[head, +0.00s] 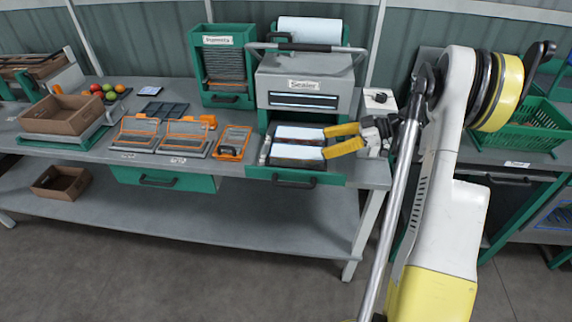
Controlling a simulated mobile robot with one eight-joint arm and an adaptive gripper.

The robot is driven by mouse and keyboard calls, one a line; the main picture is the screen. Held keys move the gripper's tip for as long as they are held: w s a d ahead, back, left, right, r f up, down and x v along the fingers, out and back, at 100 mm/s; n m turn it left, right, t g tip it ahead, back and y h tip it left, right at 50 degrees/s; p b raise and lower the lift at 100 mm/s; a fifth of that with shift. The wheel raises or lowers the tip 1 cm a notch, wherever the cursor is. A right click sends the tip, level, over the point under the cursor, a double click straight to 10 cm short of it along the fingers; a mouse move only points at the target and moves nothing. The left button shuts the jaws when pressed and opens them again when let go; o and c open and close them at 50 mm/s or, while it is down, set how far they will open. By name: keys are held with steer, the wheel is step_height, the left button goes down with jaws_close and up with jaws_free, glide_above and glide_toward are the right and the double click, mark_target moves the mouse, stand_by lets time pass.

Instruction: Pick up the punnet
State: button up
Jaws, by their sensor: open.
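My gripper (326,142) is open, with its two yellow fingers pointing left over the right side of the sealer's pulled-out tray (292,177). Two pale rectangular tops, a rear one (299,132) and a front one (296,153), show side by side in this tray. They look like a punnet or punnets with a film top, but I cannot tell for sure. The fingertips are at their right edge, one by the rear top and one by the front top. Whether the fingers touch anything cannot be made out.
The grey sealer (303,80) stands behind the tray. To the left are orange-framed trays (185,135), a green label cabinet (223,65) and a cardboard box (62,115). A green crate (520,125) is at the right. The bench's front edge is close to the tray.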

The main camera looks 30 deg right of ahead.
mark_target(298, 153)
steer(key=shift+s+d+f+n, duration=0.2)
steer(key=shift+f+n, duration=0.1)
steer(key=shift+f, duration=0.05)
steer(key=shift+a+f, duration=0.15)
steer(key=shift+f, duration=0.05)
steer(key=b+x, duration=0.1)
steer(key=x, duration=0.4)
steer(key=shift+b, duration=0.35)
steer(key=b+x, duration=0.1)
steer(key=x, duration=0.1)
steer(key=b+x, duration=0.1)
steer(key=x, duration=0.2)
steer(key=shift+w+f, duration=0.15)
steer(key=shift+f, duration=0.15)
steer(key=shift+w+a+b, duration=0.1)
steer(key=shift+w+b, duration=0.05)
steer(key=shift+b, duration=0.15)
steer(key=shift+r, duration=0.1)
steer(key=c, duration=0.9)
